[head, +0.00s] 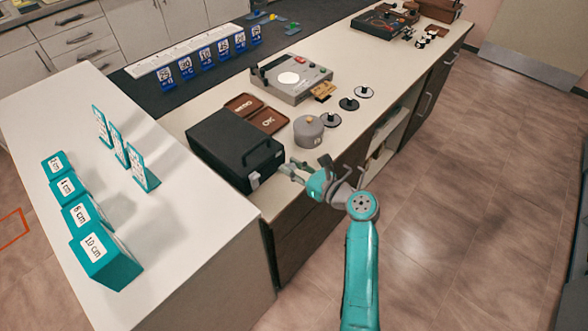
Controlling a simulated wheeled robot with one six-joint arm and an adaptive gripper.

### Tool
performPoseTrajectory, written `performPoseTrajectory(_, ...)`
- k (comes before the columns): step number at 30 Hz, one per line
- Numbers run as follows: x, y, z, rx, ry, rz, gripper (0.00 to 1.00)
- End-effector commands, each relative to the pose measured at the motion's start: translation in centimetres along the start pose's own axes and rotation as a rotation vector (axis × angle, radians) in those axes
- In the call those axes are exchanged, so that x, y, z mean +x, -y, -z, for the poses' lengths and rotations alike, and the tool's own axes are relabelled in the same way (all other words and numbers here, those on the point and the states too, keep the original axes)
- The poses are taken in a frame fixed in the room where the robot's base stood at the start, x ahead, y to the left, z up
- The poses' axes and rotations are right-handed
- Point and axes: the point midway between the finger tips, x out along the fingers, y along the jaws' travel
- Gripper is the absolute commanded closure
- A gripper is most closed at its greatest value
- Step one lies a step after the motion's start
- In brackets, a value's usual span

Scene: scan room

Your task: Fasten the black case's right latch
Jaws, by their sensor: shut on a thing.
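The black case (226,137) sits with its lid down on the pale counter, its front facing the counter's edge. Its dark handle (263,158) is on the front. A light grey latch (254,180) shows at the near, left end of the front. The right latch is not clear, being small and close to my fingers. My gripper (286,167) is at the right part of the case's front, its grey fingers pointing at the case. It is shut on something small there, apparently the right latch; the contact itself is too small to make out.
A grey round pot (308,131) stands close behind my gripper. Brown trays (268,120), black discs (349,104) and a grey device (292,79) lie farther along the counter. Teal blocks (105,260) stand on the white table at left. The floor at right is clear.

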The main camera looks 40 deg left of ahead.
Motion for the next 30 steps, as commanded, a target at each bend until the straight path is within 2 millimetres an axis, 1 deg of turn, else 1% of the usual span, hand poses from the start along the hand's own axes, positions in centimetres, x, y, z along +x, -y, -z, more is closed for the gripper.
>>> performPoseTrajectory(1,0.1,0.0,-0.4,-0.004,-0.028,0.001,1.00)
performPoseTrajectory(6,0.5,0.0,-1.1,-0.005,-0.145,0.000,1.00)
performPoseTrajectory(15,1.2,0.0,-1.8,-0.003,-0.331,0.000,1.00)
performPoseTrajectory(21,1.5,0.1,-2.0,-0.001,-0.402,0.001,1.00)
performPoseTrajectory(30,1.6,0.1,-2.1,0.000,-0.429,0.002,1.00)
